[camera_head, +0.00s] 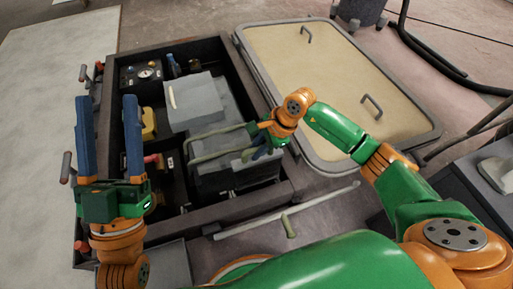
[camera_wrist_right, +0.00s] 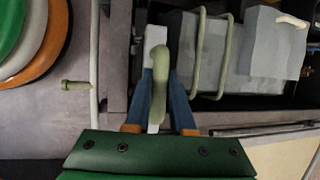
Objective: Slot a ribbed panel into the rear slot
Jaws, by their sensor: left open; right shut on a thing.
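My right gripper (camera_head: 262,148) is over the right side of an open dark box (camera_head: 235,205). In the right wrist view its blue fingers (camera_wrist_right: 172,95) are shut on an olive handle (camera_wrist_right: 157,65). Directly behind that handle is a narrow pale grey strip (camera_wrist_right: 154,122), apparently the top edge of a panel seen end-on; its ribs and lower part are hidden. I cannot tell whether it sits in a slot. Grey blocks with olive loops (camera_head: 215,132) stand beside it. My left gripper (camera_head: 110,140) is open and empty above the box's left side, fingers pointing away.
A grey block with a cream handle (camera_head: 173,96) stands in the box. A long pale bar with an olive handle (camera_head: 290,228) lies in front of the box. A beige hatch lid (camera_head: 320,75) with two grey handles lies at the right.

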